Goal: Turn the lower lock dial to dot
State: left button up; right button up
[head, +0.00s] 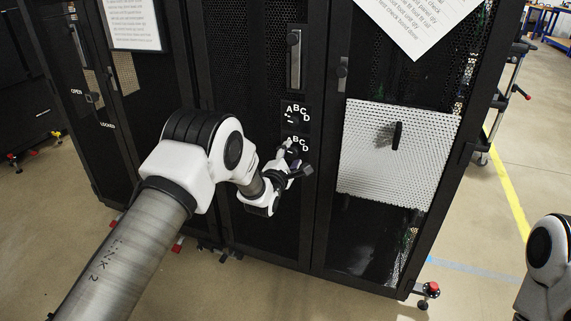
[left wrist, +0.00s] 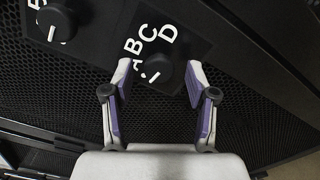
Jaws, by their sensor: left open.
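The lower lock dial (left wrist: 157,70) is a round black knob with a white pointer line, under white letters A, B, C, D. In the left wrist view it sits between the tips of my open left gripper (left wrist: 160,88), whose purple-padded fingers stand on both sides of it, apart from it. The pointer is toward the lower left, near the A end. In the head view my left gripper (head: 297,160) is at the lower dial plate (head: 297,141) and hides most of the dial. My right gripper is not in view.
The upper lock dial (left wrist: 57,23) has its own lettered plate (head: 295,111) just above. A door handle (head: 294,60) is higher on the same black mesh door. A white perforated panel (head: 375,180) with a black handle is to the right. The floor (head: 480,225) at right is open.

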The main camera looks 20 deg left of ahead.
pick_arm(q)
jog(key=s, duration=1.1)
jog(key=shift+a, duration=0.15)
